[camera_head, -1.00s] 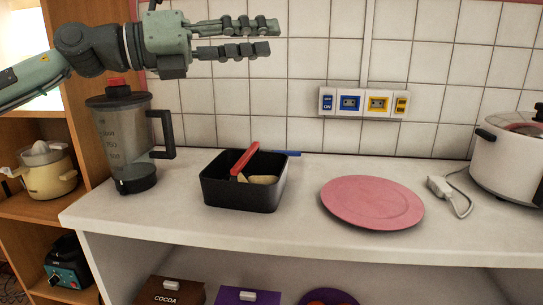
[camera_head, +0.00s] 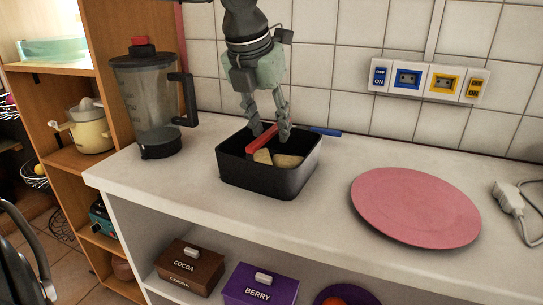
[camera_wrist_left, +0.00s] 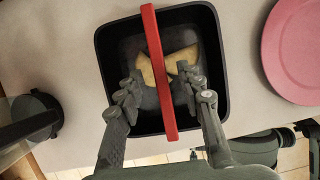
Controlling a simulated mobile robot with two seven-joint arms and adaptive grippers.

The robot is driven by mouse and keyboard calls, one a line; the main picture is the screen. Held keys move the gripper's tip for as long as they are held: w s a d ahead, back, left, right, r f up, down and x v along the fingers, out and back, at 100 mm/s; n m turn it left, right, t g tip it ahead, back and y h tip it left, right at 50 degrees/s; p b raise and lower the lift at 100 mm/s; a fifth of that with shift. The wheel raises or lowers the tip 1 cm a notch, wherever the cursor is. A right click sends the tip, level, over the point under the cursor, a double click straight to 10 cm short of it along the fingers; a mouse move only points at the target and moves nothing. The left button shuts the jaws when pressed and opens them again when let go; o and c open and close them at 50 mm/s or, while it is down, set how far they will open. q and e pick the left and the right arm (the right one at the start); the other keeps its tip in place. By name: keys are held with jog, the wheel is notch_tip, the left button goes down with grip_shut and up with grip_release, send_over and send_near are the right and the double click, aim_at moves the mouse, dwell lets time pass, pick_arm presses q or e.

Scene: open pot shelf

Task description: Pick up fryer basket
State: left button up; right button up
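The fryer basket (camera_head: 268,178) is a black, square, open-topped box on the white counter, with a red bar handle (camera_head: 262,140) across its top. Pale yellow pieces (camera_head: 287,161) lie inside. My left gripper (camera_head: 270,133) points down over the basket's opening, its two fingers spread and holding nothing. In the left wrist view the red handle (camera_wrist_left: 155,65) runs between the open fingers (camera_wrist_left: 160,92), with a gap on each side. The basket's black rim (camera_wrist_left: 215,60) surrounds the fingertips in that view.
A blender (camera_head: 150,100) stands left of the basket. A pink plate (camera_head: 415,208) lies to the right, near a white plug (camera_head: 508,198). A blue stick (camera_head: 326,132) shows behind the basket. Wall sockets (camera_head: 425,80) are behind. Cocoa (camera_head: 190,267) and berry (camera_head: 260,287) boxes sit below.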

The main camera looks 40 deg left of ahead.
pick_arm(q)
jog(key=shift+x, duration=0.85)
jog(key=shift+f+b, duration=0.2)
jog(key=shift+b, duration=0.45)
jog(key=shift+c, duration=0.6)
grip_shut()
jog(key=shift+r, duration=0.1)
